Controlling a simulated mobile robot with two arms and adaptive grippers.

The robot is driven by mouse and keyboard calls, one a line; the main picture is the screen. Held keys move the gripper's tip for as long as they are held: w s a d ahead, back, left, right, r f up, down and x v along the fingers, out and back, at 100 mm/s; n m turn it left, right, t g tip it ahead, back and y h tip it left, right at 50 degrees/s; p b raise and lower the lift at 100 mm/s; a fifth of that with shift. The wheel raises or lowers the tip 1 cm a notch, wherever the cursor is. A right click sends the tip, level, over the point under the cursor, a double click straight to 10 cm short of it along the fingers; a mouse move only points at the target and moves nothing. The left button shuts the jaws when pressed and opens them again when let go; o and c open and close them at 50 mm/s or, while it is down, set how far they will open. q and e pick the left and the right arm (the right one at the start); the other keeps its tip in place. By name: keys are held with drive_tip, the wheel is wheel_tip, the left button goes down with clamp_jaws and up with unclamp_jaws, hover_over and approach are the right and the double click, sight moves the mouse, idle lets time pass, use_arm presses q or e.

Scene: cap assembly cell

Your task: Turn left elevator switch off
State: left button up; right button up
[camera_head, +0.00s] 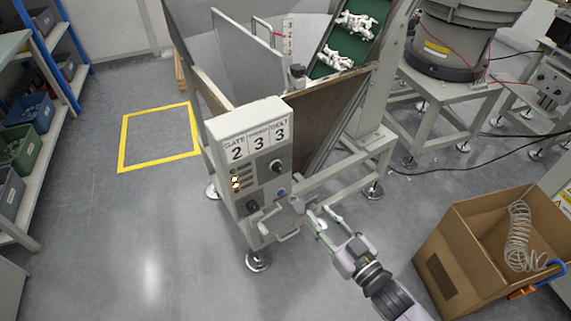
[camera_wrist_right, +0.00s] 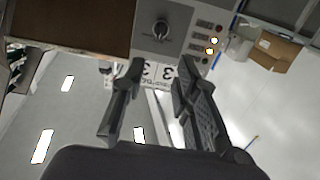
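A pale control box (camera_head: 230,125) labelled GATE 2, 3 and BELT 3 stands upright at the centre of the head view. Its front has a dark upper rotary switch (camera_head: 276,166), a lower left rotary switch (camera_head: 251,205) and a blue button (camera_head: 281,192). I cannot tell which switch is the left elevator one. My right gripper (camera_head: 322,212) is open and empty, to the lower right of the box. In the right wrist view its fingers (camera_wrist_right: 158,72) are apart, with one rotary switch (camera_wrist_right: 161,30) beyond them. My left gripper is not in view.
A grey handle (camera_head: 280,222) sits low on the box front, close to my right gripper. Lit indicators (camera_head: 236,181) glow at the box's left. A green conveyor (camera_head: 345,40) carries white parts behind it. A cardboard box (camera_head: 470,215) stands right.

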sight(280, 170)
drive_tip(key=x, duration=1.5)
drive_tip(key=shift+w+a, duration=0.2)
drive_tip(key=shift+w, duration=0.1)
drive_tip(key=shift+w+a, duration=0.25)
drive_tip(key=shift+w, duration=0.05)
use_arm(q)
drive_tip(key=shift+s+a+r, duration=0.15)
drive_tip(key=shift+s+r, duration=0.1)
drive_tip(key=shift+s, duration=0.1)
use_arm(e)
clamp_jaws()
